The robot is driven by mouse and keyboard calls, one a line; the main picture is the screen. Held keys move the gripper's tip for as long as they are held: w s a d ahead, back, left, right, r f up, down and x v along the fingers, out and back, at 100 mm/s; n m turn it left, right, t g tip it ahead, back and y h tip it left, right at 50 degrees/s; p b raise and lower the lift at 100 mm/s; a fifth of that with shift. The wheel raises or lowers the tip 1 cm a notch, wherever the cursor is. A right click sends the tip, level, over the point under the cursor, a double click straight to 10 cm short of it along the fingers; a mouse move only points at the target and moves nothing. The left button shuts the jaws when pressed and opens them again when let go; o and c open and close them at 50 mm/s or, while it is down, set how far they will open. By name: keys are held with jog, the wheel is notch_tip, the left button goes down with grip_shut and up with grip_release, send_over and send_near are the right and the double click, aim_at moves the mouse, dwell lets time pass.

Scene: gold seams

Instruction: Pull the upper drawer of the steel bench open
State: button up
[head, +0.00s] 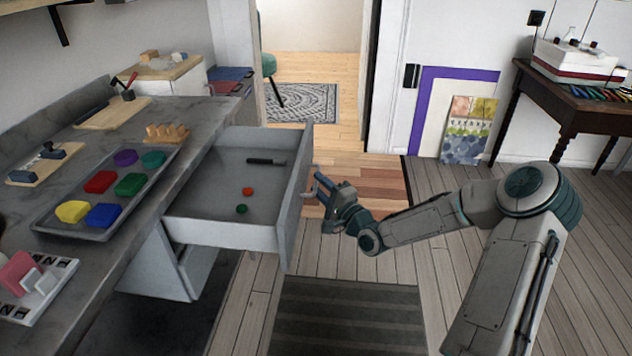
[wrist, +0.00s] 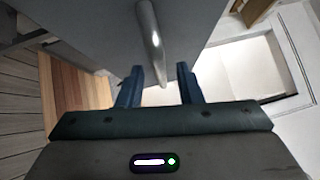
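The upper drawer (head: 222,234) of the steel bench (head: 165,262) stands pulled well out from under the grey worktop. Inside lie a dark bar-shaped object (head: 266,161), a small orange-red piece (head: 247,191) and a small green piece (head: 241,209). My gripper (head: 320,188) is just right of the drawer's front panel. In the wrist view, my gripper (wrist: 161,82) has its two blue fingers apart. The silver bar handle (wrist: 151,35) lies ahead, its near end in line with the gap between the fingers. I cannot tell whether they touch.
A tray (head: 50,225) of coloured blocks and several wooden boards sit on the worktop (head: 115,265). A striped dark mat (head: 345,318) lies on the floor before the bench. A dark wooden table (head: 560,110) stands at the back right. Floor between is clear.

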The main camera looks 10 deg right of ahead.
jog(key=p+v, duration=0.1)
jog(key=v, duration=1)
jog(key=shift+s+d+p, duration=0.25)
jog(key=shift+s+p, duration=0.05)
jog(key=shift+p, duration=0.1)
